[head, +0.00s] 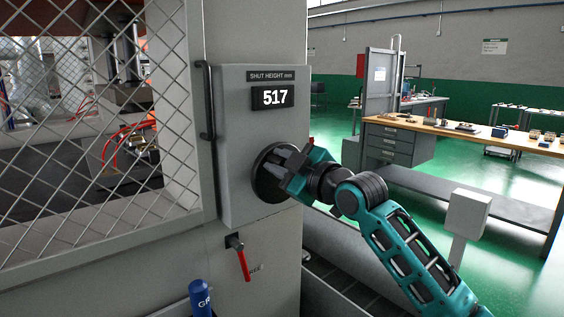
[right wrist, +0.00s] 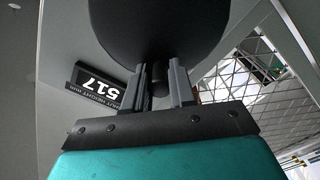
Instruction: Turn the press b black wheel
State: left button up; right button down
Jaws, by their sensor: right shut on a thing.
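The black wheel (head: 266,178) is a dark disc on the front of a grey panel box, below a display (head: 272,97) that reads 517 under the label "SHUT HEIGHT mm". My right gripper (head: 285,162) is at the wheel and covers part of its face in the head view. In the right wrist view the wheel (right wrist: 158,25) fills the top middle. There the right gripper's two fingers (right wrist: 158,80) stand on either side of a short dark knob at the wheel's lower edge and are shut on it. My left gripper is not in view.
A wire mesh guard (head: 75,110) with a dark handle (head: 206,100) stands left of the panel. A red lever (head: 243,262) and a blue cylinder (head: 200,297) are below. A grey box on a post (head: 467,212) stands right of my arm. A workbench (head: 460,130) is farther back.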

dwell(0.3)
jog(key=c, duration=0.9)
grip_release()
jog(key=v, duration=1.3)
jog(key=shift+b, duration=0.4)
jog(key=s+d+f+m+h, duration=0.15)
jog(key=f+m, duration=0.25)
jog(key=f, duration=0.8)
jog(key=s+d+f+m+h, duration=0.1)
jog(key=s+f+m+h, duration=0.25)
jog(key=f, duration=0.85)
jog(key=s+d+f+m+g+h, duration=0.1)
jog(key=s+f+m, duration=0.1)
jog(key=s+f, duration=0.4)
jog(key=s+d+f+m+g+h, duration=0.1)
jog(key=s+d+f+m, duration=0.1)
jog(key=s+f, duration=0.4)
jog(key=s+d+f+m+g+h, duration=0.1)
jog(key=s+f+m, duration=0.1)
jog(key=s+f, duration=0.4)
jog(key=shift+d+f+g+h+p, duration=0.2)
jog(key=shift+f+g+h+p, duration=0.15)
jog(key=shift+f, duration=0.6)
